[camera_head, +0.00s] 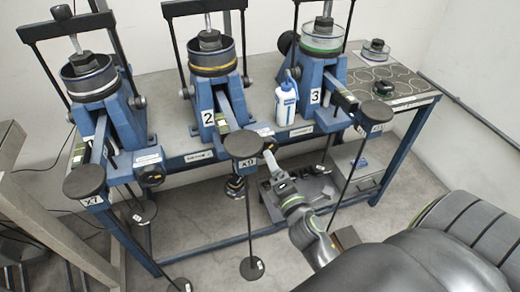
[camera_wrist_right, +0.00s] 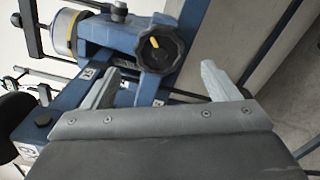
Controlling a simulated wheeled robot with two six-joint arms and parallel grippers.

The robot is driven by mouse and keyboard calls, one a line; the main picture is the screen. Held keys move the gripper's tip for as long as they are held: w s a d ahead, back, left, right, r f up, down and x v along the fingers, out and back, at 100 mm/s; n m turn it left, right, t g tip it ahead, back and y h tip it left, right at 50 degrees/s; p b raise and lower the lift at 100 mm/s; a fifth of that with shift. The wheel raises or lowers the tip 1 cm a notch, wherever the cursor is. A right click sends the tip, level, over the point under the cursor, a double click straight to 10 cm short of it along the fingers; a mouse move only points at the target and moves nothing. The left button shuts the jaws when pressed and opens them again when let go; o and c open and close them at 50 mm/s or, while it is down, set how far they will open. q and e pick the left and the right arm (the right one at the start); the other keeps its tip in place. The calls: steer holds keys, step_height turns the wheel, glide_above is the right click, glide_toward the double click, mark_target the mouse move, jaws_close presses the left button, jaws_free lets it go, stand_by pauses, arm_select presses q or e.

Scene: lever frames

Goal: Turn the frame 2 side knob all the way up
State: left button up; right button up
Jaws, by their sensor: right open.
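Frame 2 (camera_head: 207,88) is the middle blue lever frame, marked with a white "2" label. Its side knob (camera_head: 270,143) is black and sits low at the front, to the right of the frame's round black lever pad. In the right wrist view the black lobed knob (camera_wrist_right: 160,49) with a yellow mark shows ahead of the fingers. My right gripper (camera_head: 271,166) comes up from the lower right, just below the knob. In the right wrist view my right gripper (camera_wrist_right: 158,82) is open and empty, its fingers apart and short of the knob. My left gripper is not in view.
Frame 1 (camera_head: 100,95) stands at the left and frame 3 (camera_head: 312,75) at the right on the same blue bench. A white bottle (camera_head: 286,102) stands between frames 2 and 3. Round lever pads, such as the middle one (camera_head: 243,144), jut out over the bench front.

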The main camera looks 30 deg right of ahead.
mark_target(266, 148)
steer(key=x, duration=0.8)
steer(key=shift+b, duration=0.4)
steer(key=shift+c, duration=0.9)
steer(key=shift+f, duration=0.1)
steer(key=c, duration=1.1)
steer(key=m+b, duration=0.2)
steer(key=m, duration=0.1)
steer(key=shift+f+b, duration=0.1)
steer(key=shift+b, duration=0.3)
steer(key=m+b, duration=0.1)
steer(key=m, duration=0.2)
steer(key=o, duration=1)
steer(key=shift+r, duration=0.3)
steer(key=shift+o, duration=1.4)
steer(key=shift+w+f, duration=0.1)
steer(key=shift+w, duration=0.05)
